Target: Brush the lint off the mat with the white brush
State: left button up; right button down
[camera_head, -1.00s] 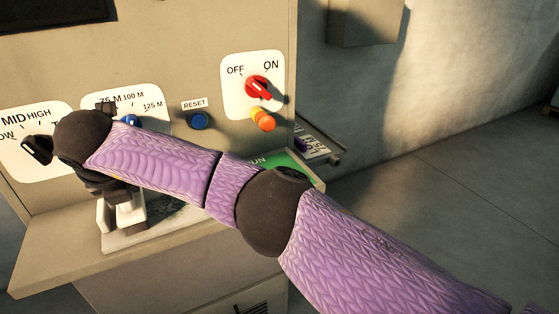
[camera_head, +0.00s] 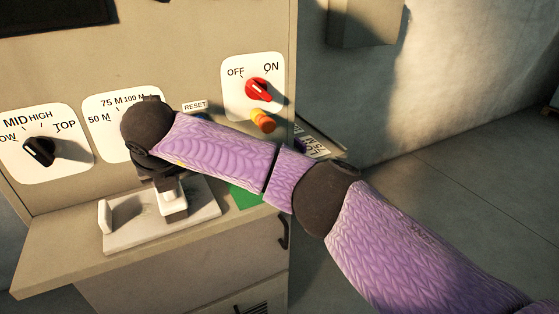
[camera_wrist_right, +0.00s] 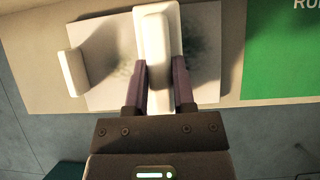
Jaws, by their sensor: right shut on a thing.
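The mat (camera_head: 135,238) is a pale square sheet on the ledge of the machine; it also shows in the wrist view (camera_wrist_right: 92,28). Greyish-green specks, which look like lint (camera_wrist_right: 205,52), lie on it right of the brush. A darker patch left of the brush may be lint or shadow. My right gripper (camera_wrist_right: 158,75) is shut on the handle of the white brush (camera_wrist_right: 155,45), its fingers on either side. In the head view the brush (camera_head: 173,208) is over the mat's right-middle part; I cannot tell whether it touches. My left gripper is not in view.
A small white upright block (camera_head: 105,216) stands at the mat's left edge. A green panel (camera_head: 243,197) lies right of the mat. Behind are dials, a black knob (camera_head: 39,151), a red switch (camera_head: 258,89) and an orange knob (camera_head: 263,121). The ledge's front strip (camera_head: 60,255) is clear.

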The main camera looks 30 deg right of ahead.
jog(key=shift+d, duration=1.15)
jog(key=shift+d+f, duration=0.1)
jog(key=shift+d, duration=1.3)
jog(key=shift+a, duration=0.15)
